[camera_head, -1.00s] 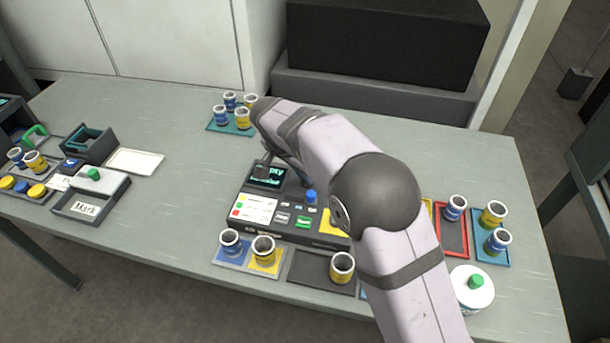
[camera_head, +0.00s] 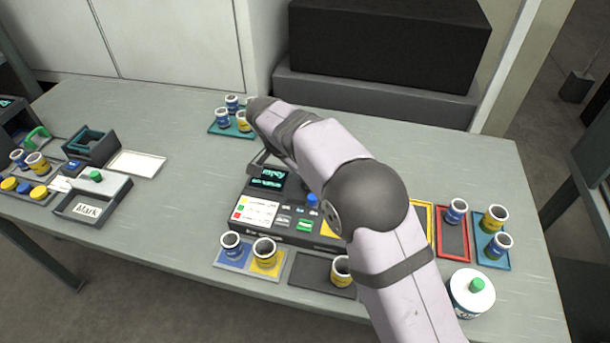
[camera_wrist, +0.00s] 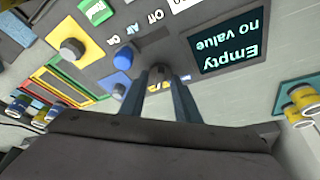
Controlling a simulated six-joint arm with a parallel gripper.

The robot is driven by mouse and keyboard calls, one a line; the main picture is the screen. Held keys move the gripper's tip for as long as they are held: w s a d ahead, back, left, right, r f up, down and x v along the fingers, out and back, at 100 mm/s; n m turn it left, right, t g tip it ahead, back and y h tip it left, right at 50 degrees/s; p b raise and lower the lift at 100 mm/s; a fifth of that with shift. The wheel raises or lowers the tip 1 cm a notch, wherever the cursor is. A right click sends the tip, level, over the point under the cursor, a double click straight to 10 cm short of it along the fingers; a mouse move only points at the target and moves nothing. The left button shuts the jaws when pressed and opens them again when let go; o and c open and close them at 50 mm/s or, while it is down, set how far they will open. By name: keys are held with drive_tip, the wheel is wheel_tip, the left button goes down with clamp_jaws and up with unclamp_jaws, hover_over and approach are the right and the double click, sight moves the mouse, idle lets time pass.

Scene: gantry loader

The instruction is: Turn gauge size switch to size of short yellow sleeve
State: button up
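The gauge (camera_head: 246,226) is a dark box on the table with a lit display (camera_head: 268,178). In the wrist view the display (camera_wrist: 230,42) reads "Empty no value", upside down. My gripper (camera_wrist: 163,82) points at the gauge's top, its two fingers apart with a small dark knob (camera_wrist: 158,71) at their tips. I cannot tell whether they grip it. A blue button (camera_wrist: 122,59) is beside it. My arm hides the gripper in the head view. Yellow sleeves stand on a yellow mat (camera_head: 264,250) and a dark tray (camera_head: 341,269); which is short is unclear.
A teal tray (camera_head: 231,131) with sleeves stands behind the gauge. Red (camera_head: 453,243) and blue (camera_head: 492,256) trays with sleeves are at right, near a white round container (camera_head: 470,297). A box marked "Mark" (camera_head: 88,209) is at left. Table between is clear.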

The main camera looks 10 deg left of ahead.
drive_tip(key=b+v, duration=0.1)
drive_tip(key=v, duration=0.6)
drive_tip(key=shift+r, duration=0.15)
idle(0.3)
drive_tip(key=shift+s, duration=0.1)
drive_tip(key=s+d+f+n+g+p, duration=0.1)
drive_tip(key=s+d+n, duration=0.1)
drive_tip(key=d, duration=0.7)
drive_tip(key=s+d+f+n+g, duration=0.1)
drive_tip(key=s+d+n, duration=0.1)
drive_tip(key=d, duration=0.7)
drive_tip(key=s+d+f+n+y, duration=0.1)
drive_tip(key=s+d+f, duration=0.1)
drive_tip(key=s+d, duration=0.2)
drive_tip(key=s+d+f+n+g+p, duration=0.1)
drive_tip(key=s+d+f, duration=0.1)
drive_tip(key=s+d, duration=0.3)
drive_tip(key=s+d+f+n+y+p, duration=0.1)
drive_tip(key=s+d, duration=0.3)
drive_tip(key=s, duration=0.5)
drive_tip(key=shift+s+d+f+g+y, duration=0.15)
drive_tip(key=shift+s+f+g+y, duration=0.15)
drive_tip(key=shift+f, duration=0.45)
